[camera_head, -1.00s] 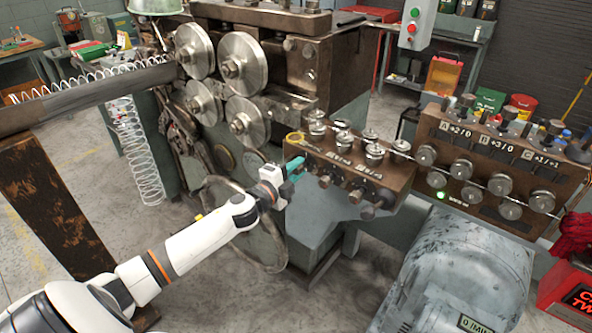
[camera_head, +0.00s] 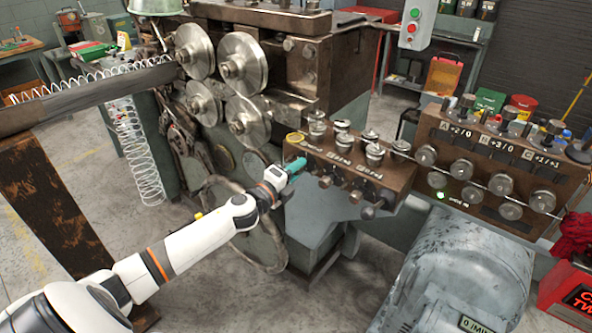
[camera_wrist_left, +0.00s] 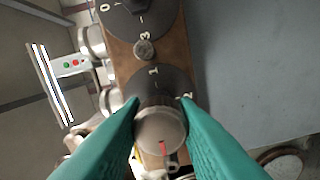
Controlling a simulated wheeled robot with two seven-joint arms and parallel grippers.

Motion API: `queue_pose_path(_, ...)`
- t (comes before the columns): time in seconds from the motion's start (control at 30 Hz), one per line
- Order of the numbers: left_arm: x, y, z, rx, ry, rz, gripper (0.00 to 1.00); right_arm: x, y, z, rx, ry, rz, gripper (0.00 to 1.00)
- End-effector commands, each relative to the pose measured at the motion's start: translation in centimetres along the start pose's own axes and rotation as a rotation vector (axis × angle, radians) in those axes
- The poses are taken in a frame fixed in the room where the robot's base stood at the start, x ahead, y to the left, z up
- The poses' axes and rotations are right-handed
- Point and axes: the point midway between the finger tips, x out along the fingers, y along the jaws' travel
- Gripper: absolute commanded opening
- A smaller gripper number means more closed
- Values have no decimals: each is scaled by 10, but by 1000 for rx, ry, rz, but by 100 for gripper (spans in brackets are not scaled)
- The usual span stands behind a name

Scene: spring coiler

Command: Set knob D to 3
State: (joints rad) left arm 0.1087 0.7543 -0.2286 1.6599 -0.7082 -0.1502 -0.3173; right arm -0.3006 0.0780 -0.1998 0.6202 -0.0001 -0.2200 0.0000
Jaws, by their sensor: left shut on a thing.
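A round metal knob (camera_wrist_left: 160,132) with a red mark sits between my left gripper's teal fingers in the left wrist view. Its red mark points toward the bottom of that picture. A dark dial plate (camera_wrist_left: 165,82) behind it shows a 1 and a 2; the fingers hide part of it. My left gripper (camera_wrist_left: 160,104) is shut on this knob. In the head view the left gripper (camera_head: 296,166) is at the left end of the brown control box (camera_head: 388,179), where the held knob is hidden. I cannot read a letter D. My right gripper is out of view.
Another dial (camera_wrist_left: 140,15) with 0 and 3 lies above in the wrist view. Several knobs sit along the box front. A second panel (camera_head: 485,213) stands to the right, above a grey motor (camera_head: 455,270). Large rollers (camera_head: 242,60) stand behind my left arm.

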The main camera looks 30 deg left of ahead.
Motion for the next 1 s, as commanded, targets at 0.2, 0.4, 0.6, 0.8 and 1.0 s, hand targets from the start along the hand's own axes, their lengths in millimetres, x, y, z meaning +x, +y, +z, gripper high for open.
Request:
queue_pose_path(0.2, 0, -1, 0, 2, -1, -2, 35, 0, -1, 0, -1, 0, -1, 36)
queue_pose_path(0.4, 0, -1, 0, 0, -1, -1, 49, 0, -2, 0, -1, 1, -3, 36)
queue_pose_path(0.6, -2, -1, 0, 0, 0, -1, 49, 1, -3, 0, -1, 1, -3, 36)
queue_pose_path(0.8, -24, -4, 1, 1, -2, -3, 49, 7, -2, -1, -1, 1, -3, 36)
queue_pose_path(1.0, -63, -6, 2, 0, -2, -6, 49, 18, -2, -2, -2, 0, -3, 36)
